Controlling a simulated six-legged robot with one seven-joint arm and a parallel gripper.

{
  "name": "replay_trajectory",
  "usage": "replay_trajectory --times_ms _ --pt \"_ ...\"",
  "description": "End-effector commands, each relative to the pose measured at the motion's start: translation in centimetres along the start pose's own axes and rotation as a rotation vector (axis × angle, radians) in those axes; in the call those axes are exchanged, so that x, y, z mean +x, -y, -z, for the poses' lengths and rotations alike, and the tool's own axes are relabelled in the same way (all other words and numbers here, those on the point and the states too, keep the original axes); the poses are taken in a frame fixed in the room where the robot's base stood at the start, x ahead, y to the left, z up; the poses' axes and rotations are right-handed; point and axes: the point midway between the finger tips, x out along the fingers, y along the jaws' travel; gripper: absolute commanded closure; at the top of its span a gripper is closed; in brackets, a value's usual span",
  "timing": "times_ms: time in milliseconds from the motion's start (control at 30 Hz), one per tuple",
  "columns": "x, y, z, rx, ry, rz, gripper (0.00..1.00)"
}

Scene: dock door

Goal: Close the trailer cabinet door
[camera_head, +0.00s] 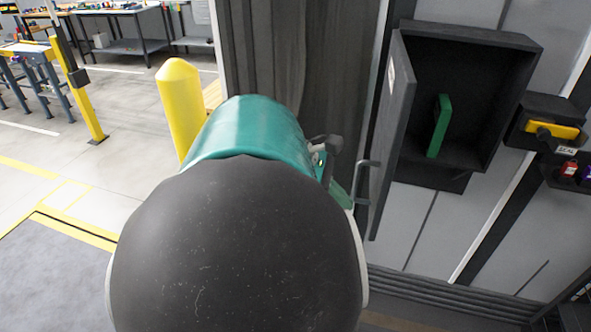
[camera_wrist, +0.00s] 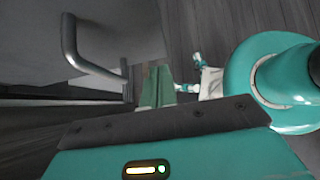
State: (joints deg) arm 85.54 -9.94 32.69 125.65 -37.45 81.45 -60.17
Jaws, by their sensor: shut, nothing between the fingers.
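The dark cabinet (camera_head: 519,42) is mounted on the trailer wall at the right of the head view. Its door (camera_head: 392,130) is hinged on the left side and stands open, swung out toward me. The door's bar handle (camera_head: 368,164) faces left. In the wrist view, the grey door panel (camera_wrist: 135,20) and its handle (camera_wrist: 80,53) fill the upper left. My gripper (camera_head: 326,148) is shut and empty, just left of the handle in the head view and apart from it there. My arm hides part of the gripper.
A green block (camera_head: 439,126) is inside the cabinet. A dark holder with a yellow item (camera_head: 553,130) is right of the cabinet. A yellow bollard (camera_head: 180,105) stands left of my arm. Workbenches (camera_head: 125,45) are far back, with open floor before them.

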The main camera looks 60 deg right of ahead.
Motion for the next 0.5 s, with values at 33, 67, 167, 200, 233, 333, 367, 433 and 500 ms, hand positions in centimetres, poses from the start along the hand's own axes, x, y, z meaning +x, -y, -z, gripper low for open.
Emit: replay_trajectory --times_ms 33,67,167,200,233,333,367,433,500 --pt "0.6 0.0 -0.9 0.009 0.001 0.002 1.00" --pt "0.8 -0.1 -1.2 0.008 0.001 0.002 1.00" --pt "1.7 -0.1 -2.0 0.007 0.000 0.001 1.00" --pt "2.0 -0.1 -2.3 0.007 0.000 0.002 1.00" --pt "2.1 -0.1 -2.5 0.007 0.000 0.002 1.00" --pt "2.5 -0.2 -2.8 0.005 0.000 0.001 1.00" --pt "2.6 -0.2 -2.9 0.005 0.000 0.001 1.00" --pt "2.7 -0.2 -2.9 0.004 0.000 0.000 1.00" --pt "2.6 -0.2 -2.9 0.003 0.000 0.000 1.00"
